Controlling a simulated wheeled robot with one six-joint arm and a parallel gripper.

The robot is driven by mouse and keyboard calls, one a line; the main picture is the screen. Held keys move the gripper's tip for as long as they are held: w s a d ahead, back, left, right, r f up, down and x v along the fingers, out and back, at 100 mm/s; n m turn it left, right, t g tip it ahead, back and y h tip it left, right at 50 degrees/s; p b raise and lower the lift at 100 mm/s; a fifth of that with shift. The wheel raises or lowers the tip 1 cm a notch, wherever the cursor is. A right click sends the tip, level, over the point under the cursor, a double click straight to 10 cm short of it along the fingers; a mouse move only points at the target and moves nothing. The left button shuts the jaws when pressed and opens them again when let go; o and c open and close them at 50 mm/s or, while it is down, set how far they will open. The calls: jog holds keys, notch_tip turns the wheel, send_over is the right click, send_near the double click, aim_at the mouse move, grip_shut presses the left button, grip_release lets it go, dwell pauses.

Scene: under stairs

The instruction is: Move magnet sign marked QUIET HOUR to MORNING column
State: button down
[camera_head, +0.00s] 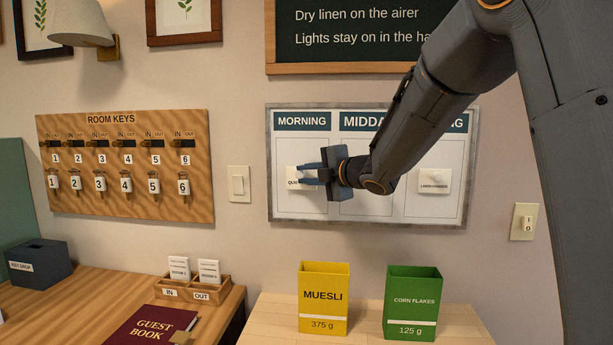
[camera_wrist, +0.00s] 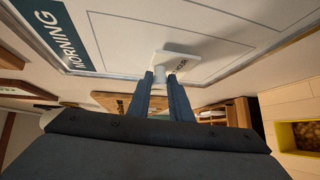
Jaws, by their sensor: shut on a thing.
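The QUIET HOUR magnet sign (camera_head: 294,183) is a small white plate, partly hidden by my gripper, in front of the MORNING column of the white board (camera_head: 347,212). In the wrist view the sign (camera_wrist: 184,61) shows part of its lettering and a pale knob. My gripper (camera_head: 311,174) reaches in from the right, and its fingertips (camera_wrist: 161,76) are shut on the knob. The sign looks close to or against the board; I cannot tell if it touches. The MORNING heading (camera_head: 302,121) is clear; my arm partly hides the middle and right headings.
Another white magnet sign (camera_head: 434,181) is in the right column. A light switch (camera_head: 238,184) and a key board (camera_head: 130,200) are to the left. A yellow MUESLI box (camera_head: 323,310) and a green CORN FLAKES box (camera_head: 411,315) stand below the board.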

jog(key=c, duration=2.1)
grip_release()
grip_shut()
jog(key=shift+w+d, duration=0.1)
jog(key=shift+w, duration=0.2)
jog(key=o, duration=1.1)
grip_release()
jog(key=shift+s, duration=0.1)
jog(key=shift+s+a+b, duration=0.2)
jog(key=shift+s+b, duration=0.05)
jog(key=shift+s, duration=0.7)
jog(key=shift+s+a+b, duration=0.2)
jog(key=shift+s+b, duration=0.05)
jog(key=shift+s, duration=0.7)
jog(key=shift+s+a+b, duration=0.2)
jog(key=shift+s+b, duration=0.05)
jog(key=shift+s, duration=0.7)
